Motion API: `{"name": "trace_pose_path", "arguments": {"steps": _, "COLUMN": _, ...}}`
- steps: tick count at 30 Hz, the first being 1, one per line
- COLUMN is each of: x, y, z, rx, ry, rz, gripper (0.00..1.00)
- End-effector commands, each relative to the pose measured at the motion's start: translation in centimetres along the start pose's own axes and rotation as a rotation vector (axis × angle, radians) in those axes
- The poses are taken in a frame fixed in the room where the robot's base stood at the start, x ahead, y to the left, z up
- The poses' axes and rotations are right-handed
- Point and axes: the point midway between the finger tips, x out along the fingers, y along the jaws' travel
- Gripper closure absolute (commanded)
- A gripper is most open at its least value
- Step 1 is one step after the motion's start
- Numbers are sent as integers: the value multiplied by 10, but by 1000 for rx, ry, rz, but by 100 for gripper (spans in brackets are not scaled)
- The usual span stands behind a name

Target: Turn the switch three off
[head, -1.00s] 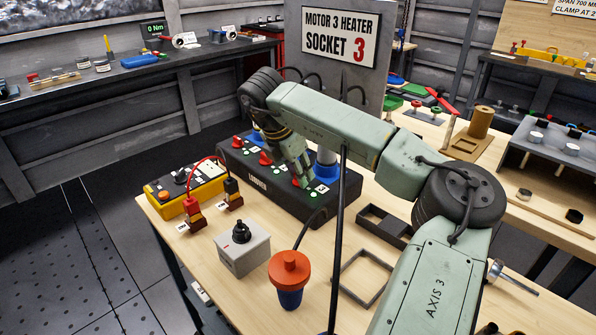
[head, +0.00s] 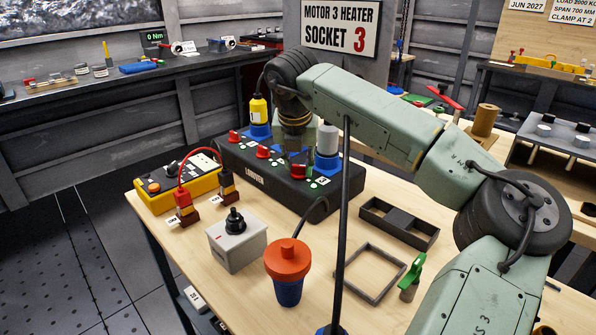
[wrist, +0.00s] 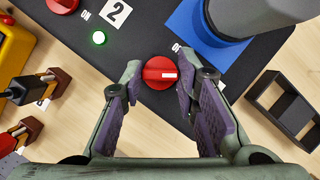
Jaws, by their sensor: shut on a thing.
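The black switch box (head: 262,178) stands on the wooden table with a row of red rotary switches on top. The switch three (wrist: 160,73) is a round red knob with a white mark, shown in the wrist view between my fingertips; its mark lies roughly level across the picture. The knob also shows in the head view (head: 298,171), below my gripper (head: 296,150). My gripper (wrist: 159,75) points down and is shut on the knob from both sides.
A blue socket with a grey plug (head: 327,146) stands close to the right of my gripper. A yellow plug (head: 259,110) stands behind. An orange-and-blue plug (head: 288,270), a grey selector box (head: 237,245) and a dark open tray (head: 400,222) sit on the table.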

Motion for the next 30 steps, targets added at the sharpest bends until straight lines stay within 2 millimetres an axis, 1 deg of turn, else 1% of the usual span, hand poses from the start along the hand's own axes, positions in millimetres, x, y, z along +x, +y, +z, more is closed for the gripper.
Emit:
{"name": "trace_pose_path", "arguments": {"steps": 1, "x": 2, "y": -1, "z": -1, "rx": -38, "ry": 1, "rz": 17, "gripper": 100}}
{"name": "trace_pose_path", "arguments": {"steps": 18, "x": -1, "y": -4, "z": 2, "rx": -531, "ry": 2, "rz": 224, "gripper": 100}}
{"name": "trace_pose_path", "arguments": {"steps": 24, "x": -1, "y": -4, "z": 2, "rx": -674, "ry": 2, "rz": 282, "gripper": 100}}
{"name": "trace_pose_path", "arguments": {"steps": 30, "x": 0, "y": -4, "z": 2, "rx": -776, "ry": 2, "rz": 324, "gripper": 100}}
